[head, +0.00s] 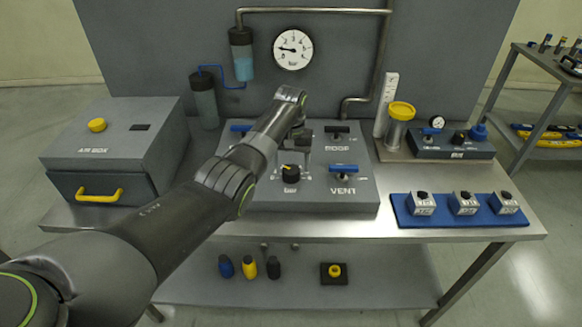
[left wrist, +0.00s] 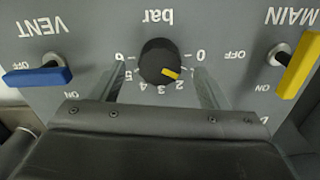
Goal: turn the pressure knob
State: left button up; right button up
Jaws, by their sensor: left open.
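The pressure knob (head: 291,171) is a round black dial with a yellow pointer, marked "bar", on the grey control panel. My left gripper (head: 301,138) is behind the knob in the head view. Its jaws are open and empty. In the left wrist view the two fingers (left wrist: 158,72) lie on either side of the knob; whether they touch it cannot be told. My right gripper is not in view.
A yellow MAIN lever (left wrist: 300,65) shows in the left wrist view. A white gauge (head: 293,48) hangs on the back board. The grey air box (head: 115,140) stands at left.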

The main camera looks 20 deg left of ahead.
aim_at(291, 169)
pick_arm(q)
notch_tip(291, 169, down, 2)
jog(key=shift+f, duration=0.7)
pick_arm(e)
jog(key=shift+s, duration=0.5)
pick_arm(q)
jog(key=c, duration=1)
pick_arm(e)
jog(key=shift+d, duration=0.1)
